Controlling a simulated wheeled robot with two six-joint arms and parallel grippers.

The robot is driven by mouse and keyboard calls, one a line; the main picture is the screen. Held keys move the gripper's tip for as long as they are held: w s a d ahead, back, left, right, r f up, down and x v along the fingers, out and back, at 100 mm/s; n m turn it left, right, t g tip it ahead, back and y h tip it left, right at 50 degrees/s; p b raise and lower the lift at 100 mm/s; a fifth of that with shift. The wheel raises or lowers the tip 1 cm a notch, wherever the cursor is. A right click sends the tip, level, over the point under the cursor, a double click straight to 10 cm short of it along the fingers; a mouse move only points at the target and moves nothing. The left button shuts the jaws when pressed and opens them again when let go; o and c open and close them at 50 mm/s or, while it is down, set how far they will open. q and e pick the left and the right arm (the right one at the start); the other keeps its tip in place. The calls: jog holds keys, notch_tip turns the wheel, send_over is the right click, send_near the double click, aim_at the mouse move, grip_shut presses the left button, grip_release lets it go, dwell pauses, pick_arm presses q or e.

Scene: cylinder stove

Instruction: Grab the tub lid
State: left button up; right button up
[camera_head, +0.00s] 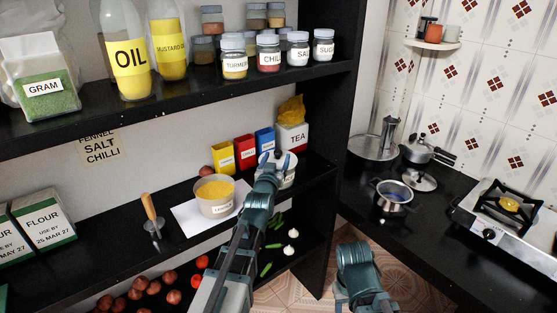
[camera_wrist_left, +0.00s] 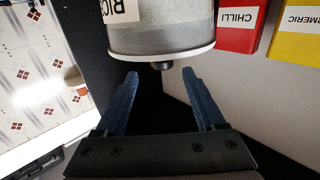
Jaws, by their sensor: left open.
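The tub (camera_wrist_left: 165,35), with a label that seems to read RICE, stands on the lower shelf; it shows in the head view (camera_head: 290,179), partly behind my left gripper (camera_head: 268,160). Its pale lid (camera_wrist_left: 185,55) is on it, with a small dark knob (camera_wrist_left: 162,66). In the wrist view the picture is turned over, so the lid faces down. My left gripper (camera_wrist_left: 160,75) is open, its blue fingertips on either side of the knob with gaps at both sides. It holds nothing.
An open tub of yellow grain (camera_head: 215,205) stands on white paper left of my arm. Coloured spice boxes (camera_head: 244,150) and a TEA tub (camera_head: 293,137) stand behind. The upper shelf (camera_head: 200,98) runs overhead. A pot (camera_head: 394,196) and stove (camera_head: 490,215) are at right.

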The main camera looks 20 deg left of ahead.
aim_at(277, 154)
pick_arm(q)
jog(key=w, duration=0.2)
jog(key=w+a, duration=0.1)
jog(key=w, duration=0.2)
jog(key=shift+f, duration=0.2)
jog(key=shift+w+d, duration=0.15)
grip_shut()
